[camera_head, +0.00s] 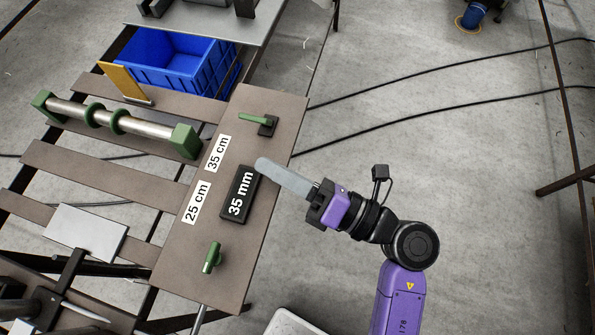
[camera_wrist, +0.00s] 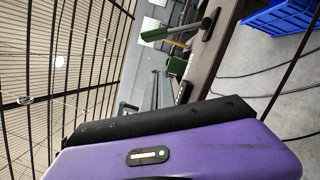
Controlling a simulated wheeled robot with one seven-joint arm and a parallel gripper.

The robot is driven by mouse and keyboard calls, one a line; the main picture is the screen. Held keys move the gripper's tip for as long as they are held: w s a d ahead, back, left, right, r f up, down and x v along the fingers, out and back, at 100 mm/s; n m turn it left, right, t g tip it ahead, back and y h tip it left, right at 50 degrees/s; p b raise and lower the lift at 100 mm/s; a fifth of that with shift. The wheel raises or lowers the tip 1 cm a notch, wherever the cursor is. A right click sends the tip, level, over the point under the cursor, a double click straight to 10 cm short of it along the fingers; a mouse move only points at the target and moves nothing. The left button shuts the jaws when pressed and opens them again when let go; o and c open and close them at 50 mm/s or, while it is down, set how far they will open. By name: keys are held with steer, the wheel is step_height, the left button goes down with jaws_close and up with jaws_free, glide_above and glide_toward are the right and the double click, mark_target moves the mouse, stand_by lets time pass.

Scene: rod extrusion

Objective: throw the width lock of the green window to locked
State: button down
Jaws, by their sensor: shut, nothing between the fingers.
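A brown panel (camera_head: 275,100) carries two green levers and a black "35 mm" display (camera_head: 239,194). The upper green lever (camera_head: 255,117) sits on a black base near the "35 cm" label (camera_head: 218,153) and points left. The lower green lever (camera_head: 212,257) stands below the "25 cm" label (camera_head: 196,202). I cannot tell from markings which lever is the width lock. My gripper (camera_head: 264,165) is shut and empty, its grey fingers over the panel between the upper lever and the display, apart from both levers. In the wrist view a green lever (camera_wrist: 168,33) shows ahead.
A metal rod (camera_head: 148,127) with green rings and end blocks lies across brown slats at left. A blue crate (camera_head: 172,62) stands behind; it also shows in the wrist view (camera_wrist: 285,18). Black cables (camera_head: 400,77) cross the open floor at right.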

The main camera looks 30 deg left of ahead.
mark_target(261, 121)
steer(key=a, duration=0.3)
steer(key=shift+w+a+r+p, duration=0.1)
steer(key=shift+r+p, duration=0.2)
steer(key=shift+r, duration=0.1)
steer(key=shift+w+a+r+p, duration=0.1)
steer(key=shift+w+r+p, duration=0.35)
steer(key=shift+w, duration=0.6)
steer(key=shift+w+a+r, duration=0.15)
steer(key=shift+w+r, duration=0.15)
steer(key=shift+w, duration=0.15)
steer(key=shift+w+r, duration=0.1)
